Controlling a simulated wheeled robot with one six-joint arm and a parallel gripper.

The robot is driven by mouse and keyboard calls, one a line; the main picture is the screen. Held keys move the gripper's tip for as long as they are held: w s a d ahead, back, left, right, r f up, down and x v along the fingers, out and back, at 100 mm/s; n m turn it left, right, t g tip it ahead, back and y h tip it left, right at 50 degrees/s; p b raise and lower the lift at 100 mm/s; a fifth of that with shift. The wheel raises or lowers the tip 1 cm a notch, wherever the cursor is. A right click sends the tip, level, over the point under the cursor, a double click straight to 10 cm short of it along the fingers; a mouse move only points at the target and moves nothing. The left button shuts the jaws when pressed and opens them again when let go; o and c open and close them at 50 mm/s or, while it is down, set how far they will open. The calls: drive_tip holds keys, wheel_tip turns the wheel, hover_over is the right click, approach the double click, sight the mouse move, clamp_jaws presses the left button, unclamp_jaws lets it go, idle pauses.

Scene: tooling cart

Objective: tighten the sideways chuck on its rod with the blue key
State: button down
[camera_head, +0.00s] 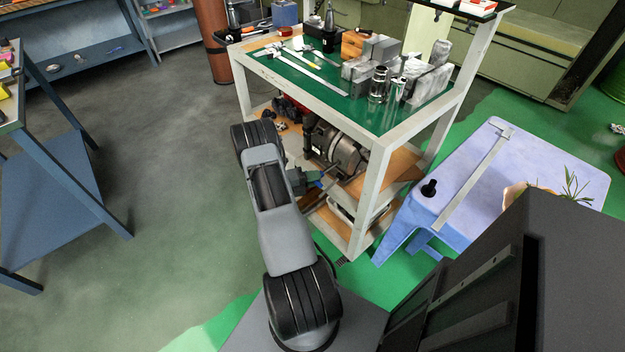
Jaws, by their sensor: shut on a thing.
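My gripper (314,182) is at the cart's lower level, small and partly hidden behind my arm. Whether the key touches the chuck is too small to tell.
The cart's green top (335,98) holds metal blocks, cylinders and long rulers. Its pale front leg (369,195) stands right of my gripper. A blue stool (478,190) with a black knob-like piece (429,188) is at the right. Open floor (165,190) lies left.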

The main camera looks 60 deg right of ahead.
drive_tip(key=shift+s+d, duration=0.1)
drive_tip(key=shift+d, duration=0.1)
idle(0.7)
drive_tip(key=m, duration=0.2)
drive_tip(key=m+t+y, duration=0.1)
drive_tip(key=m, duration=0.1)
drive_tip(key=shift+r+t+p, duration=0.15)
drive_tip(key=shift+t+p, duration=0.15)
drive_tip(key=m+t, duration=0.2)
drive_tip(key=m, duration=0.1)
drive_tip(key=shift+m+b, duration=0.4)
drive_tip(key=m+t+b, duration=0.1)
drive_tip(key=f+m+t+b, duration=0.1)
drive_tip(key=m+b, duration=0.1)
drive_tip(key=m+t+b, duration=0.1)
drive_tip(key=m+b, duration=0.1)
drive_tip(key=b, duration=0.1)
drive_tip(key=shift+s+r, duration=0.1)
drive_tip(key=shift+r, duration=0.05)
drive_tip(key=shift+r+m+t+b, duration=0.15)
drive_tip(key=shift+m+t+b, duration=0.3)
drive_tip(key=shift+b, duration=0.3)
drive_tip(key=shift+r, duration=0.1)
drive_tip(key=shift+a, duration=0.1)
